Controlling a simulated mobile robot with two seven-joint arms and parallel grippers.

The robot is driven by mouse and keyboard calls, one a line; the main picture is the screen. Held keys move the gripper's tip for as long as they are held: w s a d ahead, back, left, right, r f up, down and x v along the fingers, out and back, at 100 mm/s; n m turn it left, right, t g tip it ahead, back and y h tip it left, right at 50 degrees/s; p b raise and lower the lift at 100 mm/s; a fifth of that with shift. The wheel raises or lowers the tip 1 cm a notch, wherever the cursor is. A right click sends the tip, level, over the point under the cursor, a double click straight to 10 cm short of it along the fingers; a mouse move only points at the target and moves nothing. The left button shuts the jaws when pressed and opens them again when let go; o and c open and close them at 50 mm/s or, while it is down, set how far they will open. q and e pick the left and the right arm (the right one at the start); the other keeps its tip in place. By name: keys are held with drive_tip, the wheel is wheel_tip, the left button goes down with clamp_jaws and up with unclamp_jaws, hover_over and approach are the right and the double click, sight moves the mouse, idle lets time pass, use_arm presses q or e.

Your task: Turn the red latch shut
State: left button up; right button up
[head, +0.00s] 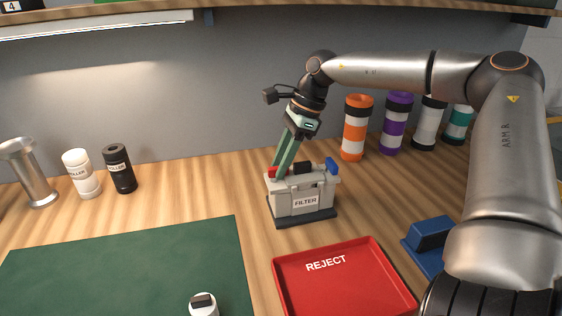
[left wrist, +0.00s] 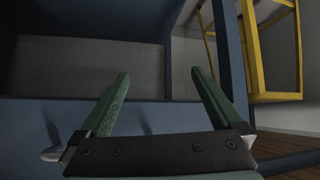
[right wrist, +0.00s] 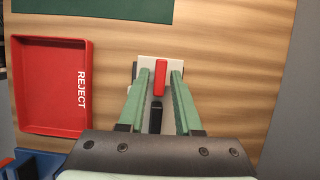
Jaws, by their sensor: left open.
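The filter box (head: 304,200) is a pale case labelled FILTER on a dark base, standing on the wooden bench. Its red latch (head: 272,171) is at the left end of the top, partly hidden by my right gripper (head: 279,175). In the right wrist view the red latch (right wrist: 159,78) lies between the green fingertips of the right gripper (right wrist: 160,75), lengthwise along them. A gap shows on both sides, so the jaws are open around it. My left gripper (left wrist: 160,75) is open and empty, away from the filter box.
A blue latch (head: 333,166) and a black handle (head: 302,168) are also on the box top. A red REJECT tray (head: 330,264) stands in front, a green mat (head: 130,265) to the left. Orange-white (head: 354,130) and purple-white (head: 397,125) tubes stand behind right.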

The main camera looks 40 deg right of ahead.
drive_tip(key=shift+o, duration=0.9)
drive_tip(key=v, duration=1.2)
drive_tip(key=shift+d+r+p, duration=0.2)
drive_tip(key=shift+r+p, duration=0.05)
drive_tip(key=shift+p, duration=0.2)
drive_tip(key=shift+s+f, duration=0.1)
drive_tip(key=shift+s, duration=0.05)
